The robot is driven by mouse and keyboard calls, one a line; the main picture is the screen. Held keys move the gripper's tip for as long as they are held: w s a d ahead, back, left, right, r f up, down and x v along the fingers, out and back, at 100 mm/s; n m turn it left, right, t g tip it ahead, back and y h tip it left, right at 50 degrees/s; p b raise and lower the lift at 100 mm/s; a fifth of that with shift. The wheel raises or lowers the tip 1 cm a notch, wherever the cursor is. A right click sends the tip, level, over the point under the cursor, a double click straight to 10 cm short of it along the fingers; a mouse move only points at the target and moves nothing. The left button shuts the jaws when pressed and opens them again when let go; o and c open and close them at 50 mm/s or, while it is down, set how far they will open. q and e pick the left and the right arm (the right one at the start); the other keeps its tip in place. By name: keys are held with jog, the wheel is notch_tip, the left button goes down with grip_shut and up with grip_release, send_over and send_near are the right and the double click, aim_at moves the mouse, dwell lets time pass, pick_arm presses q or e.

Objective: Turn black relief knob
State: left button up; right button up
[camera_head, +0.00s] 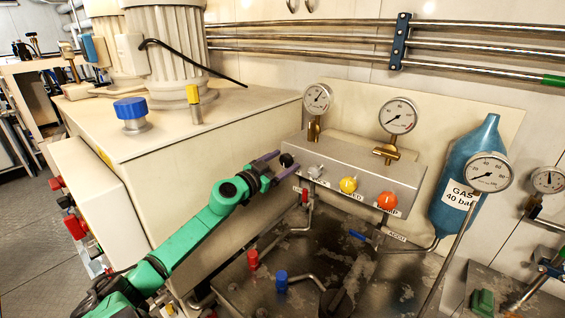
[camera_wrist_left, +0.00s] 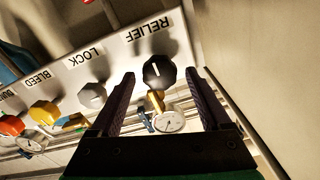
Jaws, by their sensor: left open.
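The black relief knob (camera_head: 287,160) sits at the left end of the grey metal panel (camera_head: 350,172). In the left wrist view the black knob (camera_wrist_left: 159,71) has a white mark and lies under the word RELIEF. My left gripper (camera_head: 271,168) is open, with its two dark fingers pointing at the knob. In the left wrist view the fingers (camera_wrist_left: 162,95) stand on either side of the knob's line, with a gap on each side. I cannot tell whether the tips reach past the knob's face. My right gripper is not in view.
To the right on the panel are a grey LOCK knob (camera_head: 316,171), a yellow knob (camera_head: 348,184) and an orange knob (camera_head: 387,201). Two gauges (camera_head: 397,116) stand above the panel. A blue gas bottle (camera_head: 470,175) hangs at right. A beige cabinet (camera_head: 170,190) stands close beside my left arm.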

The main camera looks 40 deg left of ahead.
pick_arm(q)
jog(key=shift+w, duration=0.1)
jog(key=shift+c, duration=0.7)
grip_shut()
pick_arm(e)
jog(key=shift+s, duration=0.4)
pick_arm(q)
jog(key=shift+m, duration=0.3)
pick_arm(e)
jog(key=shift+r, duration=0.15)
